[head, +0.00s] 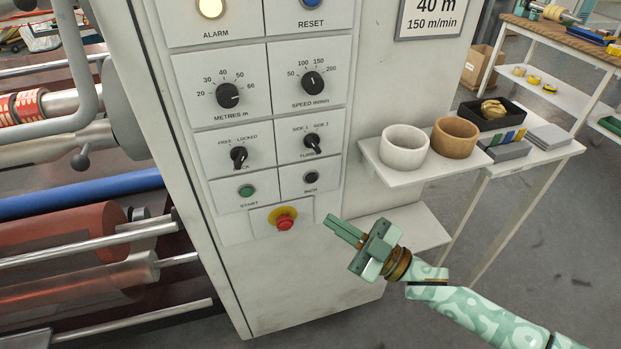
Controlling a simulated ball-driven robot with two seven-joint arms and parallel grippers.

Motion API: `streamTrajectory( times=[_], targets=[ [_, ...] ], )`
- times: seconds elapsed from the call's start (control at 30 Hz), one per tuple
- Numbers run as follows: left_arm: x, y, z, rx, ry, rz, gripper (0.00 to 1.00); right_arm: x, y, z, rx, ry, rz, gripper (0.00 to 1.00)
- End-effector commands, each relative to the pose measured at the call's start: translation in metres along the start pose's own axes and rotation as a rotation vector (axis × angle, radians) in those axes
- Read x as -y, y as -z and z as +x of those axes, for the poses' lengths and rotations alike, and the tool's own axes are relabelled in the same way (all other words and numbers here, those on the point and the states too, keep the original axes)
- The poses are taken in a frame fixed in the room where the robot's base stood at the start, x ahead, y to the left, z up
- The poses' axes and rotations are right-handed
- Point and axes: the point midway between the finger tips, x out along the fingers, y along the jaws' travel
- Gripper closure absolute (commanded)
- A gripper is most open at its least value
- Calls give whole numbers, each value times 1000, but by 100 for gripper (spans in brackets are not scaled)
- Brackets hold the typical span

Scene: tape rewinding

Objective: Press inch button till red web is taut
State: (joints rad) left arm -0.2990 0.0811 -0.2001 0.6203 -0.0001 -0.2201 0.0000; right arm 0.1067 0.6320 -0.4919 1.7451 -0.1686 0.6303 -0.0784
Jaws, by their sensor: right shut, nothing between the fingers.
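The inch button (311,178) is a small black round button on the lower right plate of the control panel. My right gripper (341,226) is shut and empty, below and to the right of the inch button and apart from it. The red web (75,235) shows at the left as a translucent red sheet around the lower rollers; whether it is taut I cannot tell. The left gripper is not in the picture.
A green start button (246,191) is left of the inch button. A red emergency stop (285,222) on a yellow base is just below, near my right fingertips. A shelf (376,162) with white and brown rings is at the right.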

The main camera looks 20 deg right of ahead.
Motion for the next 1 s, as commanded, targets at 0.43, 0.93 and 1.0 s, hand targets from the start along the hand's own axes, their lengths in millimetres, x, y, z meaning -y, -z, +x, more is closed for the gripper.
streamTrajectory(
  times=[0.43,0.93,1.0],
  targets=[
    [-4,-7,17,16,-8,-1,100,-15,-20,21,2,-1,-1,100],
    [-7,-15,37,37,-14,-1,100,-43,-45,59,3,-1,1,100],
    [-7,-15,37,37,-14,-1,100,-44,-46,60,3,-1,0,100]
  ],
)
